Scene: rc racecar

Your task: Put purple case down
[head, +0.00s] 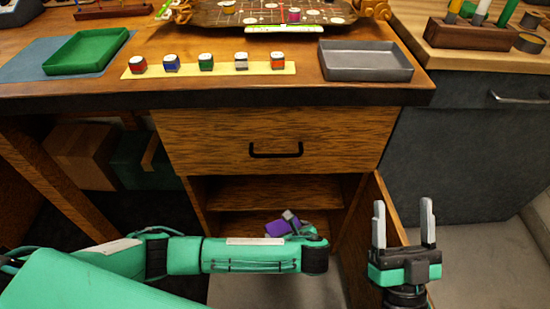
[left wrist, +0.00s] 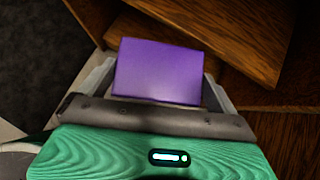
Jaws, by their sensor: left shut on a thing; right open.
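The purple case (left wrist: 158,70) is held between the fingers of my left gripper (left wrist: 155,85) in the left wrist view. In the head view a small part of the purple case (head: 277,229) shows beside my left gripper (head: 291,219), in front of the open lower shelf (head: 262,192) of the desk. My forearm hides much of that gripper. I cannot tell from these frames whether the case touches a shelf. My right gripper (head: 403,222) is open and empty, pointing up, to the right of the shelf opening near the open cabinet door (head: 387,205).
On the desktop are a green tray (head: 85,52), a grey tray (head: 366,62) and a yellow strip (head: 188,72) with several small coloured jars. A closed drawer (head: 272,138) with a black handle is above the shelves. Boxes (head: 85,155) stand under the desk at left.

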